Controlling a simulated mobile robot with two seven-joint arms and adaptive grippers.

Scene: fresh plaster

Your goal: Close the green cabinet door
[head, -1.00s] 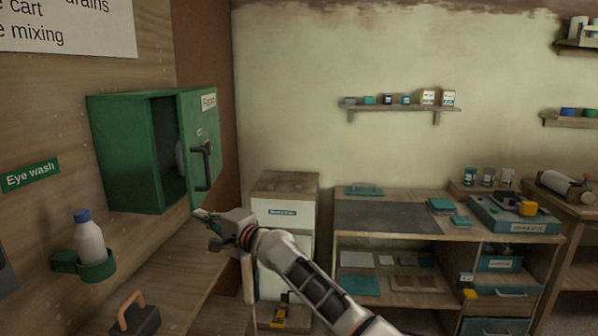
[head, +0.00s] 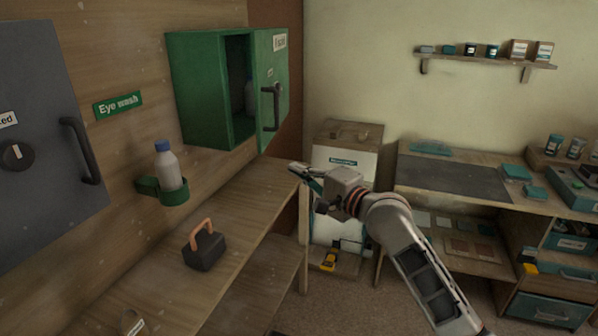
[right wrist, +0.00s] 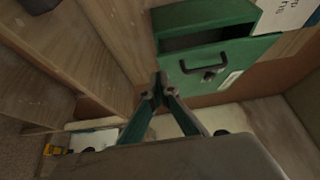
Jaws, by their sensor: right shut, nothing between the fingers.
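The green cabinet (head: 205,100) hangs on the wooden wall at the upper left of the head view. The door carries a dark handle (head: 276,106). The right wrist view also shows the door (right wrist: 238,55) and handle (right wrist: 203,66). My right gripper (head: 298,170) is shut and empty, below and right of the door's lower edge in the head view. Its fingertips (right wrist: 160,84) lie below the handle in the wrist view, apparently apart from it. My left gripper is out of view.
A bottle (head: 168,173) sits in a green wall ring left of the cabinet. A dark case (head: 204,250) stands on the wooden bench (head: 235,205) below. A grey cabinet (head: 45,150) with a handle is at far left. A pale cabinet (head: 345,163) stands behind my right gripper.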

